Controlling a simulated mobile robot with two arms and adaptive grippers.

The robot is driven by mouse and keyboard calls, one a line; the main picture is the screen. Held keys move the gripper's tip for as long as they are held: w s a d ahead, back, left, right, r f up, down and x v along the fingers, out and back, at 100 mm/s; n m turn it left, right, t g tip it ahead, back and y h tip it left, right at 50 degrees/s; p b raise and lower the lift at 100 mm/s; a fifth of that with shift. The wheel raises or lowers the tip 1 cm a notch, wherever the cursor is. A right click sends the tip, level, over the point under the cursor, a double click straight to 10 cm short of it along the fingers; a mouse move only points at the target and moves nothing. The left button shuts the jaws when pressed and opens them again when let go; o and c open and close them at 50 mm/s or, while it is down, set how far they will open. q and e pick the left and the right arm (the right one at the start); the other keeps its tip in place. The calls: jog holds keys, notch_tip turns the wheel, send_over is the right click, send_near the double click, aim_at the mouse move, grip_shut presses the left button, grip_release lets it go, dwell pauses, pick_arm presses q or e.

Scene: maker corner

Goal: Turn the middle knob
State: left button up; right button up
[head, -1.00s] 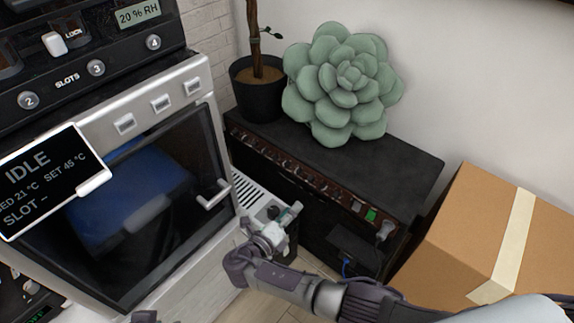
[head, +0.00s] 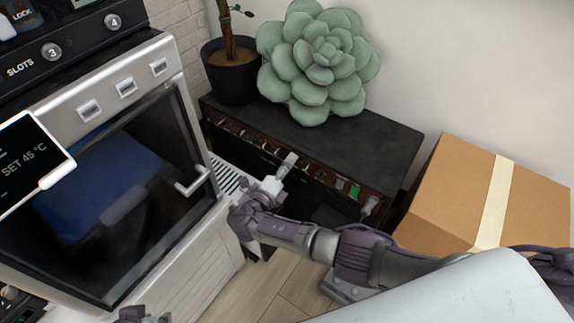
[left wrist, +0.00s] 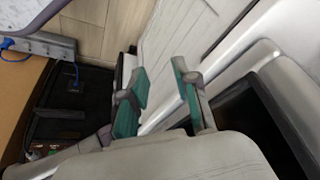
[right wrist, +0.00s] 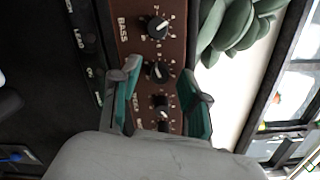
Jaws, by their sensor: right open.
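The black amplifier (head: 330,135) has a reddish-brown panel with a row of knobs along its front. In the right wrist view the panel shows a knob beside the word BASS (right wrist: 157,27), a middle knob (right wrist: 158,71) below it and another knob (right wrist: 163,101) further down. My right gripper (head: 285,170) is in front of the panel. Its open fingers (right wrist: 160,88) lie either side of the lower two knobs in the picture; I cannot tell whether they touch. My left gripper (head: 143,316) is at the bottom edge of the head view. Its fingers (left wrist: 164,88) are apart and empty.
A silver oven-like machine (head: 150,65) with a glass door and handle stands left of the amplifier. A potted plant (head: 232,75) and a green succulent-shaped cushion (head: 320,65) sit on the amplifier. A taped cardboard box (head: 450,195) stands to the right.

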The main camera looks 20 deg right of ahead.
grip_shut()
pick_arm(q)
jog(key=shift+s+a+r+g+p, duration=0.15)
jog(key=shift+s+g+p, duration=0.25)
jog(key=shift+s, duration=0.4)
pick_arm(e)
jog(key=m, duration=0.3)
jog(key=shift+m, duration=0.4)
grip_release()
jog(key=v, duration=0.7)
jog(key=shift+s+a+f, duration=0.15)
jog(key=shift+s+a, duration=0.05)
jog(key=shift+a, duration=0.05)
